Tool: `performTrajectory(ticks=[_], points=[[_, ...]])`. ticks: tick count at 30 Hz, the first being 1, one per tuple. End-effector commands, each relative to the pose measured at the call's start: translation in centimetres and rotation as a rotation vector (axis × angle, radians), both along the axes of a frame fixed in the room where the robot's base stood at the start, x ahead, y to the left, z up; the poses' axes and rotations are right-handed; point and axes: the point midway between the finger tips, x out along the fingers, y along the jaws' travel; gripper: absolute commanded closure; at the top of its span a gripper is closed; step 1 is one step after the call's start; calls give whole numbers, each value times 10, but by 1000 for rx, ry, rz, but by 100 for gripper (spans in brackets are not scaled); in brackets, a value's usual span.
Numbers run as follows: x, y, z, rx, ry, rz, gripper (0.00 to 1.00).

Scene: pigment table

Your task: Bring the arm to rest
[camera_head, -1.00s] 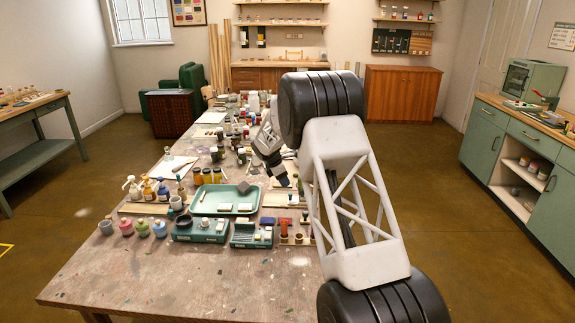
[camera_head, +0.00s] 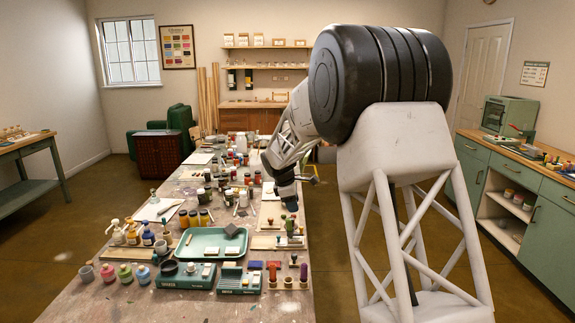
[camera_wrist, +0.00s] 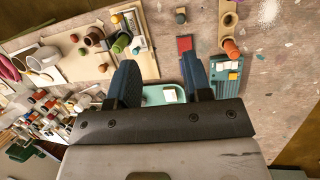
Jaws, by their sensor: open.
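My gripper (camera_head: 284,188) hangs above the right part of the pigment table (camera_head: 110,300) in the head view, with my arm rising at the right of the picture. In the wrist view my gripper (camera_wrist: 160,78) shows two dark blue fingers set well apart. Nothing is held between them. Part of the teal tray (camera_wrist: 152,95) shows beyond the gap, below the fingers and apart from them. The fingertips are small in the head view, and part of the table's right side is hidden by my arm.
The table holds a teal tray (camera_head: 200,252), teal boxes (camera_head: 184,277), spray bottles (camera_head: 132,232), small pots (camera_head: 108,273) and several jars. A green counter (camera_head: 540,200) stands at the right and a workbench (camera_head: 30,150) at the left. Floor is open left of the table.

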Motion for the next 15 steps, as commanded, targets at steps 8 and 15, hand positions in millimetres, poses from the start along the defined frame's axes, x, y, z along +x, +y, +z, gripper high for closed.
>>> performTrajectory(ticks=[8,15], points=[[-54,-30,43,49,-42,-143,55],[-102,-53,73,91,-73,-265,55]])
